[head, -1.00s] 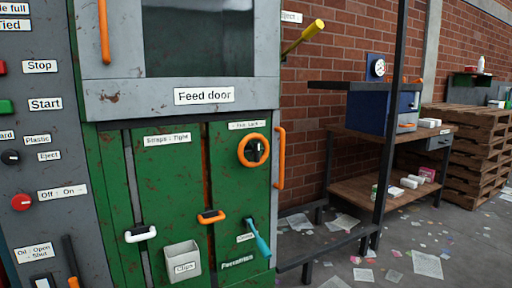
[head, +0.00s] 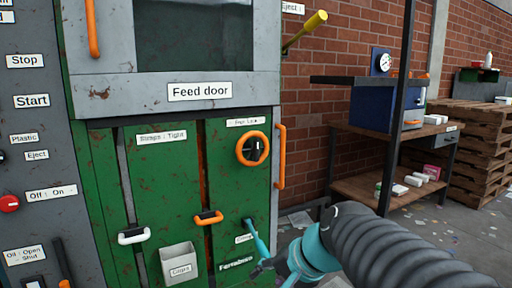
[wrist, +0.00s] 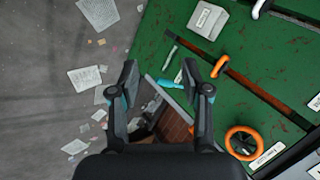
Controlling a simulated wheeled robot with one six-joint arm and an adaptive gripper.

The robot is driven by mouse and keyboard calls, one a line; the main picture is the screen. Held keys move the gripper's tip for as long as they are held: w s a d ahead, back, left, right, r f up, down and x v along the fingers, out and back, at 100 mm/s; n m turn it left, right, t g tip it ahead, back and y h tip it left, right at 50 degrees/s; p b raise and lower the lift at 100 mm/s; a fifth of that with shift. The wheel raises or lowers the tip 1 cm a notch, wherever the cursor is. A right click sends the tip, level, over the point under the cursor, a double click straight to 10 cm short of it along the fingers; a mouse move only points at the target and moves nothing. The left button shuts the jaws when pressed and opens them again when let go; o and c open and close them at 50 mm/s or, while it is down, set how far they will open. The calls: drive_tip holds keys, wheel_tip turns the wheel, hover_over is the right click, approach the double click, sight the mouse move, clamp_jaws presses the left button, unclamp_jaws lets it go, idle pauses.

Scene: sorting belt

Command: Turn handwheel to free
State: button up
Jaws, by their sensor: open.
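The orange handwheel (head: 253,149) is on the green right-hand door panel (head: 228,185), below a small label and left of a tall orange handle. A dark hub shows in its middle. In the wrist view the handwheel (wrist: 243,142) is at the lower right, apart from my gripper. My gripper (wrist: 161,75) is open and empty, its two dark fingers spread, with the green panel and a blue lever (wrist: 168,90) beyond them. In the head view my arm reaches in from the lower right, below the handwheel. My fingertips are hard to make out there.
The blue lever (head: 256,240) juts out below the handwheel. An orange latch handle (head: 208,218), a white handle (head: 132,236) and a clips bin (head: 178,263) stick out further left. A dark post (head: 397,110) and a workbench (head: 360,188) stand to the right. Papers litter the floor.

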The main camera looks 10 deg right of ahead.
drive_tip(key=w+r+m+t+y, duration=0.1)
drive_tip(key=w+r+m+y, duration=0.3)
drive_tip(key=w, duration=0.5)
drive_tip(key=m+t, duration=0.9)
drive_tip(key=m, duration=0.9)
approach(258, 146)
drive_tip(key=shift+y, duration=0.3)
drive_tip(key=p+x, duration=0.2)
drive_tip(key=x, duration=0.7)
drive_tip(key=shift+w+d, duration=0.15)
drive_tip(key=shift+w, duration=0.05)
drive_tip(key=shift+c, duration=0.2)
clamp_jaws()
